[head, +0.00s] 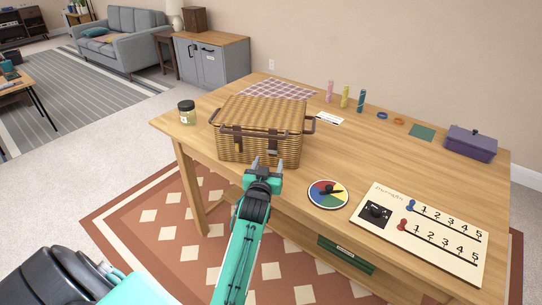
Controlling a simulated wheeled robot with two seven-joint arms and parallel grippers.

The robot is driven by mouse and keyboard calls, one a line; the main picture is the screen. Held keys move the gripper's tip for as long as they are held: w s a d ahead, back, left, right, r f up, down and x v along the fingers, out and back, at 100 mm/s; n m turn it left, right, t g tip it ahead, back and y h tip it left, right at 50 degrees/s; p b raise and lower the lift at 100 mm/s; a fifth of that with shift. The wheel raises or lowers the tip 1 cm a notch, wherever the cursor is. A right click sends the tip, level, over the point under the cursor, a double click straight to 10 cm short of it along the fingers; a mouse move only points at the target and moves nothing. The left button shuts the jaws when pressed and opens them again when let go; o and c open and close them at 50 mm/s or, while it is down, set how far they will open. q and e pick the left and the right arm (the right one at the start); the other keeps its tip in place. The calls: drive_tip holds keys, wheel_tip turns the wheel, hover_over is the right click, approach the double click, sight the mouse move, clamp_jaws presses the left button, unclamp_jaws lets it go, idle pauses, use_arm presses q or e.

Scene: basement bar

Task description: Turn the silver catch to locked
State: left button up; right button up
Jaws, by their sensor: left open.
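A wicker basket (257,117) with a closed lid stands on the wooden table (375,152), near its left end. It has dark side handles and two dark straps, a left strap (238,141) and a right strap (275,144), over its front edge. I cannot clearly make out a silver catch; the fittings on the front are small and partly behind my gripper. My left gripper (268,164) is open, its fingers pointing at the lower front of the basket below the right strap. I cannot tell whether it touches. My right gripper is out of view.
A glass jar (187,117) stands left of the basket. A colour wheel (328,194) and a white number board (424,231) lie to the right. A purple box (470,143) and several small bottles stand farther back. The table's middle is mostly clear.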

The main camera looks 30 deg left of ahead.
sight(272, 152)
use_arm(q)
drive_tip(key=x, duration=0.5)
drive_tip(key=c, duration=1)
